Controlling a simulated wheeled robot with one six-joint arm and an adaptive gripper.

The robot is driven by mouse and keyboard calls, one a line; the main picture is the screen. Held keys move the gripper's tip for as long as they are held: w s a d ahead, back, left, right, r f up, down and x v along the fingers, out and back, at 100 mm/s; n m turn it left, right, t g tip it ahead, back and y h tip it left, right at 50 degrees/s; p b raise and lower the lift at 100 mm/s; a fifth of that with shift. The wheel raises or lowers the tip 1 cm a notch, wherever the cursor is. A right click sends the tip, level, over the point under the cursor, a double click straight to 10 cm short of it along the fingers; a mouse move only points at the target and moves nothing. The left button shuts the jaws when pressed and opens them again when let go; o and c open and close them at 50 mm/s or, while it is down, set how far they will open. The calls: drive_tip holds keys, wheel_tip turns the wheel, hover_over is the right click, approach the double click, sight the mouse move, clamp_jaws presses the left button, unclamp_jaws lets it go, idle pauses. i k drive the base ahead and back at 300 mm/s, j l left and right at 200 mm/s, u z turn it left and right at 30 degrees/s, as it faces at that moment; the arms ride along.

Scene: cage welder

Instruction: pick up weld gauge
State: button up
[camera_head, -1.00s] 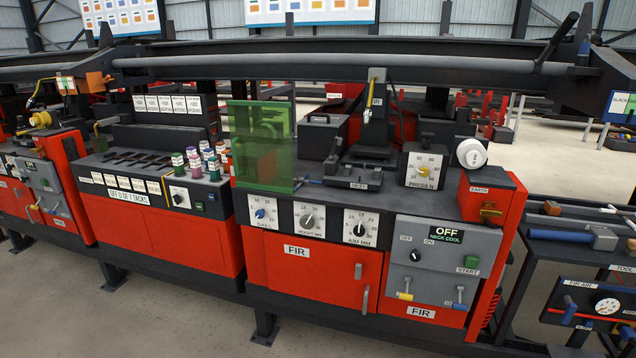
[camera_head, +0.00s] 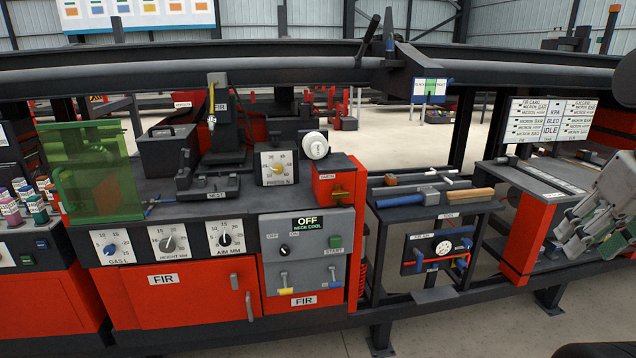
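I cannot make out the weld gauge for certain. A tool shelf (camera_head: 470,205) right of centre holds small tools, and none is clearly readable as a gauge. On it are a blue-headed tool (camera_head: 402,200), a tool with a tan wooden handle (camera_head: 470,195) and a white T-shaped piece (camera_head: 445,176). My gripper (camera_head: 585,240) shows at the right edge, grey with green parts, in front of the right-hand red cabinet. It is apart from the tool shelf. The gap between its fingers is not clear from this angle.
The red FIR cabinet (camera_head: 185,300) with its dials and grey switch panel (camera_head: 310,250) fills the left and middle. A green see-through screen (camera_head: 95,175) stands on its left. A dark beam (camera_head: 270,65) crosses above. Open floor (camera_head: 450,330) lies in front.

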sight(391, 180)
drive_tip(key=i+u, duration=0.4)
drive_tip(key=i, duration=0.45)
